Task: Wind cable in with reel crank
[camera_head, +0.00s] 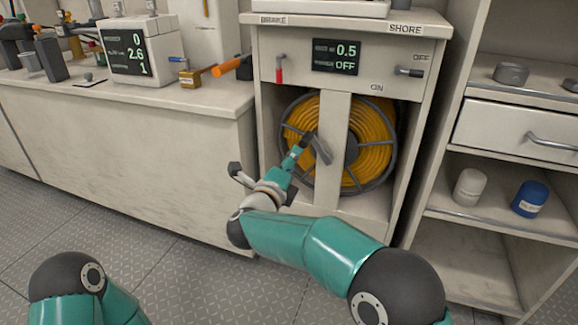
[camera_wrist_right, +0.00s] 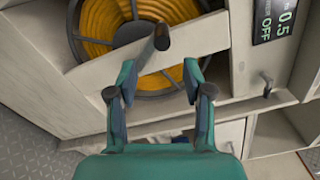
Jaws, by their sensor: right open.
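The cable reel (camera_head: 378,135) stands inside a cabinet, wound with orange-yellow cable behind a pale upright post (camera_head: 334,135). It also shows at the top of the right wrist view (camera_wrist_right: 95,25). The dark crank handle (camera_head: 322,149) sticks out in front of the post; its knob end (camera_wrist_right: 162,37) is in the right wrist view. My right gripper (camera_head: 306,146) is at the crank. In the right wrist view its fingers (camera_wrist_right: 160,75) are apart, with the handle just beyond the gap between the tips. I cannot tell whether they touch. My left gripper is out of view.
Above the reel are a red-handled brake lever (camera_head: 279,70), a display (camera_head: 336,57) reading 0.5 and OFF, and a shore switch (camera_head: 409,72). A counter (camera_head: 190,98) with tools stands at left. Open shelves (camera_head: 500,210) stand at right. The cabinet sides flank the reel.

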